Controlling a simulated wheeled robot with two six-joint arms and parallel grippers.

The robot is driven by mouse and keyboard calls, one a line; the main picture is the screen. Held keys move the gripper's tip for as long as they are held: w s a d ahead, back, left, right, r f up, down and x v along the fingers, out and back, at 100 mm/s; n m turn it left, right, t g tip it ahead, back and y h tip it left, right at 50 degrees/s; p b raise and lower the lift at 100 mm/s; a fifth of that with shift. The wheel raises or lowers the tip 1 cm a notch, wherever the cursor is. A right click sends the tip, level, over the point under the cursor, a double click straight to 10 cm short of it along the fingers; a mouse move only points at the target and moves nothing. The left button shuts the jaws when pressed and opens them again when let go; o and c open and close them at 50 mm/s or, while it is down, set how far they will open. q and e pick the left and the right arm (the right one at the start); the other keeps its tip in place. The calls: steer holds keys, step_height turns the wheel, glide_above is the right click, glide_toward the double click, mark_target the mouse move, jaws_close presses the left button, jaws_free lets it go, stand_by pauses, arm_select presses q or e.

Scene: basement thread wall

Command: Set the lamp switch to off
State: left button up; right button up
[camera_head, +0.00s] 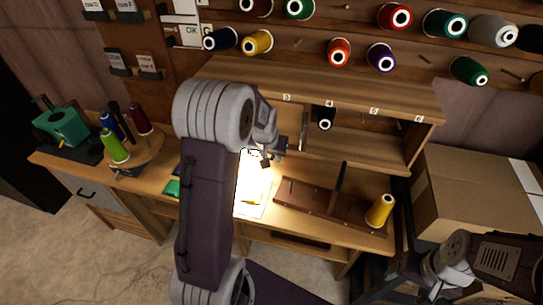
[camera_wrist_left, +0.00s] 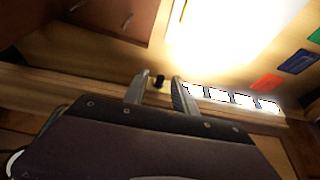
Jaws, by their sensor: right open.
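The lamp itself is not clearly visible, but its bright light (camera_head: 253,190) falls on the worktop in front of the shelf unit. The glare also fills the upper middle of the left wrist view (camera_wrist_left: 225,30). A small black knob-like piece (camera_wrist_left: 159,80), possibly the lamp switch, shows between the fingertips of my left gripper (camera_wrist_left: 158,88); I cannot tell whether they touch it. My left gripper (camera_head: 266,155) is open at the front of the shelf unit, partly hidden by its arm. My right gripper (camera_head: 432,266) is open at the lower right, away from the bench.
The wooden bench (camera_head: 155,185) carries a green machine (camera_head: 62,130), a spool stand, a brown board (camera_head: 315,207) and a yellow spool (camera_head: 380,211). Thread spools hang on the wall above the shelf unit (camera_head: 330,93). A cardboard box (camera_head: 470,190) stands at right.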

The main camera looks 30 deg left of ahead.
arm_select(q)
jaws_close()
steer(key=f+t+b, duration=0.1)
steer(key=t+b, duration=0.2)
steer(key=b, duration=0.7)
steer(key=s+f+t+y+b, duration=0.1)
steer(key=t+b, duration=0.2)
steer(key=b, duration=0.7)
steer(key=f+t+y+b, duration=0.1)
steer(key=t+b, duration=0.2)
steer(key=b, duration=0.7)
steer(key=shift+s+d+f+t, duration=0.1)
steer(key=shift+s+f+t, duration=0.1)
steer(key=shift+t, duration=0.1)
steer(key=shift+y, duration=0.3)
